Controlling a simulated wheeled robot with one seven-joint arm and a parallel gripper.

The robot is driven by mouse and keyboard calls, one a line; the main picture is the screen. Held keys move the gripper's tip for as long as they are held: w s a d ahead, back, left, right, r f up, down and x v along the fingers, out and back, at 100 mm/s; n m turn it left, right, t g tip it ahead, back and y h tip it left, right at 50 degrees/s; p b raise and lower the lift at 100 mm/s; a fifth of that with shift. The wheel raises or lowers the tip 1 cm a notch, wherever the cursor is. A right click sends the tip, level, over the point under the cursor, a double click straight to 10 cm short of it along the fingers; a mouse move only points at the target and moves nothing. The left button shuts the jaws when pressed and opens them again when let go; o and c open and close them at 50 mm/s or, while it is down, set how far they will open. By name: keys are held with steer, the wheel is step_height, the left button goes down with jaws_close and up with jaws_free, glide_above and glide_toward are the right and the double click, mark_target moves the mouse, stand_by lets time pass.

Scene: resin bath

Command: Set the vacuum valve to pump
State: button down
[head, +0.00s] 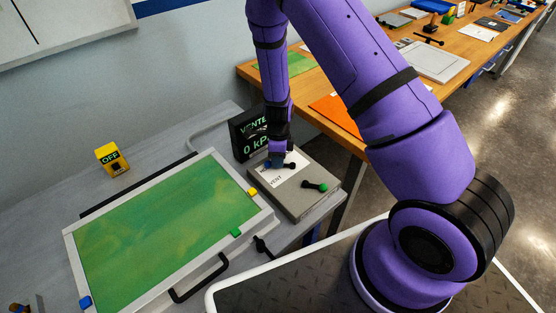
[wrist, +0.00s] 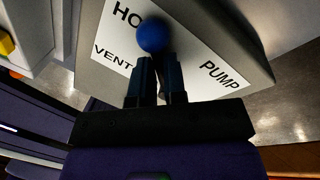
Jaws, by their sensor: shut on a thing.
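The vacuum valve's plate with a white label (wrist: 190,60) shows in the wrist view, with VENT at left, PUMP at right and a partly hidden word starting "HO" at the top. The valve lever's blue ball knob (wrist: 152,37) stands just beyond my fingertips, nearer to the HO and VENT words than to PUMP. My gripper (wrist: 157,68) is shut on the lever just below the knob; the fingers hide its stem and pivot. In the head view my gripper (head: 277,158) is over the grey valve box (head: 300,207), where the lever is mostly hidden.
A black display (head: 252,135) behind the box reads VENTED, 0 kPa. A framed green panel (head: 160,235) with a black handle lies at left. A yellow OFF switch box (head: 111,159) stands behind it.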

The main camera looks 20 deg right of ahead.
steer(key=shift+w+a, duration=0.1)
steer(key=shift+a, duration=0.15)
steer(key=c, duration=1.2)
jaws_free()
steer(key=shift+o, duration=0.2)
steer(key=shift+d+r, duration=0.1)
step_height(320, 180, up, 10)
steer(key=w, duration=0.1)
steer(key=shift+w+d+r, duration=0.25)
steer(key=shift+w+d, duration=0.15)
steer(key=shift+d, duration=0.05)
